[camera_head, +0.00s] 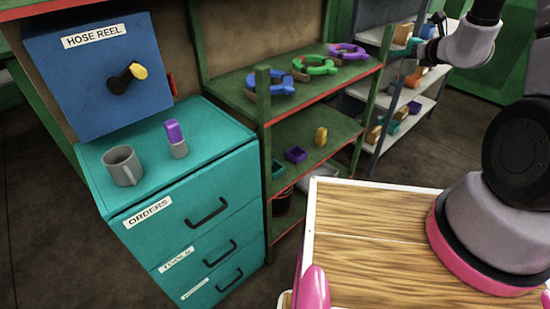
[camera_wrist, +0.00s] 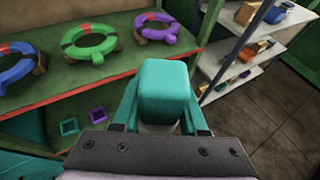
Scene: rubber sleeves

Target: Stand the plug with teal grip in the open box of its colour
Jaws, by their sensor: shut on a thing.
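My gripper (camera_wrist: 160,118) is shut on the plug with teal grip (camera_wrist: 164,88). Its teal block fills the space between the teal fingers in the wrist view; its lower part is mostly hidden. In the head view my gripper (camera_head: 413,49) is at the upper right, in front of the grey shelf unit, and the held plug is hard to tell apart from the fingers. The small open teal box (camera_wrist: 69,127) stands on the green rack's lower shelf, left of the plug in the wrist view. It is partly visible in the head view (camera_head: 278,170).
An open purple box (camera_head: 296,155) stands beside the teal one, with a yellow block (camera_head: 321,136) to its right. Coloured rings (camera_head: 315,67) lie on the shelf above. A purple-topped plug (camera_head: 174,132) and a mug (camera_head: 122,167) stand on the teal cabinet (camera_head: 220,138).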

